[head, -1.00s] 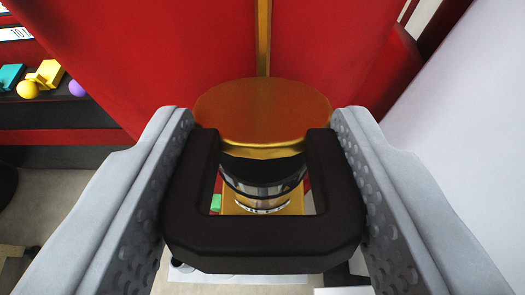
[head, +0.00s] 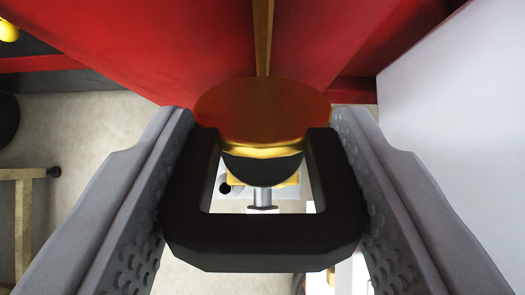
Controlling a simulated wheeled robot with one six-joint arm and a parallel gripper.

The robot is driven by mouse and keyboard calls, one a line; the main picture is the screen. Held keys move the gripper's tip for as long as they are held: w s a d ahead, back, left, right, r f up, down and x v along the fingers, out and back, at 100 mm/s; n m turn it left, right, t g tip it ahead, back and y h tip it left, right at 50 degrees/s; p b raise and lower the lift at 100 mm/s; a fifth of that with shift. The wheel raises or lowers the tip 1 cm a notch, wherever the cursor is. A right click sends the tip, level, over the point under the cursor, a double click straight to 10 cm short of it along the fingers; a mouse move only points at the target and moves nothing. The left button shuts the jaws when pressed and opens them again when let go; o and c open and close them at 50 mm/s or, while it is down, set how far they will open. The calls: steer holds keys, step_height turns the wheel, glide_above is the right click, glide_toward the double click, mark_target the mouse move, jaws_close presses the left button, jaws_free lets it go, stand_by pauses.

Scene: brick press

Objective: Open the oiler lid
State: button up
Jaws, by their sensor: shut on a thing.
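My gripper (head: 263,118) is shut on this handle, with one grey finger against each side. Through the handle's opening I see a dark curved part just under the lid. Below that are a bit of a gold-coloured part (head: 292,190) and a short grey cylinder (head: 263,196). The oiler's body is mostly hidden by the lid and handle, so I cannot tell how wide the lid stands open.
A red machine panel (head: 150,45) with a narrow gold bar (head: 262,38) rises behind the lid. A pale wall or panel (head: 450,110) stands on the right. Floor (head: 95,140) and a pale frame (head: 25,215) show on the left.

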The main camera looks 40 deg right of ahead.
stand_by(0.3)
steer(key=o, duration=1.4)
steer(key=shift+w, duration=0.1)
steer(key=v, duration=1.7)
steer(key=shift+a+r, duration=0.1)
steer(key=shift+r, duration=0.05)
